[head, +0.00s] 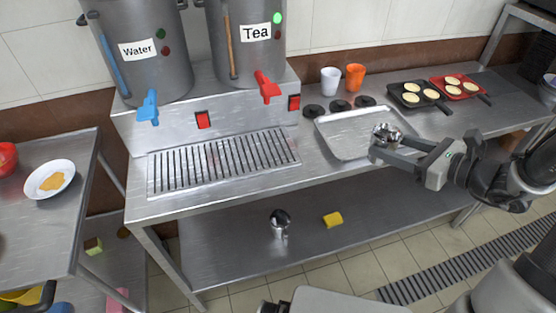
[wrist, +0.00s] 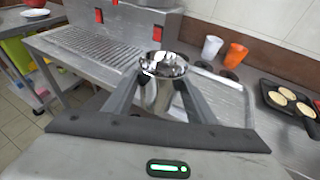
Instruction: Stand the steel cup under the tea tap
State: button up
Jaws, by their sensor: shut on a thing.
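My gripper (head: 378,150) is at the right in the head view, over the near right part of the steel tray. It is shut on the steel cup (head: 388,132), which is upright with its open top showing. In the wrist view the steel cup (wrist: 162,82) stands between the two fingers. Whether its base touches the tray I cannot tell. The tea tap (head: 268,86) is red and sits on the urn labelled Tea (head: 248,50), up and left of my gripper. Below it is the slotted drip grate (head: 225,160), which is empty.
The steel tray (head: 345,152) lies on the counter right of the grate. Behind it are black lids (head: 340,105), a white cup (head: 330,80) and an orange cup (head: 355,76). The water urn with its blue tap (head: 148,107) stands left. A steel jug (head: 280,222) and yellow sponge (head: 333,219) are on the lower shelf.

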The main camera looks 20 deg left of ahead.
jog(key=s+a+f+b, duration=0.1)
jog(key=s+a+b, duration=0.3)
jog(key=a+b, duration=0.3)
jog(key=s+a+f+b, duration=0.2)
jog(key=s+a+b, duration=0.15)
jog(key=a, duration=0.45)
jog(key=w+a+p, duration=0.1)
jog(key=w+a, duration=0.2)
jog(key=a, duration=0.1)
jog(key=w+a+p, duration=0.1)
jog(key=w+a, duration=0.3)
jog(key=a, duration=0.1)
jog(key=w+a+p, duration=0.1)
jog(key=w+a, duration=0.2)
jog(key=a, duration=0.2)
jog(key=shift+w+a+p, duration=0.15)
jog(key=shift+w+p, duration=0.1)
jog(key=shift+p, duration=0.1)
jog(key=shift+a+f+b, duration=0.1)
jog(key=shift+f+b, duration=0.55)
jog(key=shift+f, duration=1)
jog(key=shift+f, duration=0.1)
jog(key=shift+f, duration=0.15)
jog(key=o, duration=1.2)
jog(key=shift+c, duration=0.2)
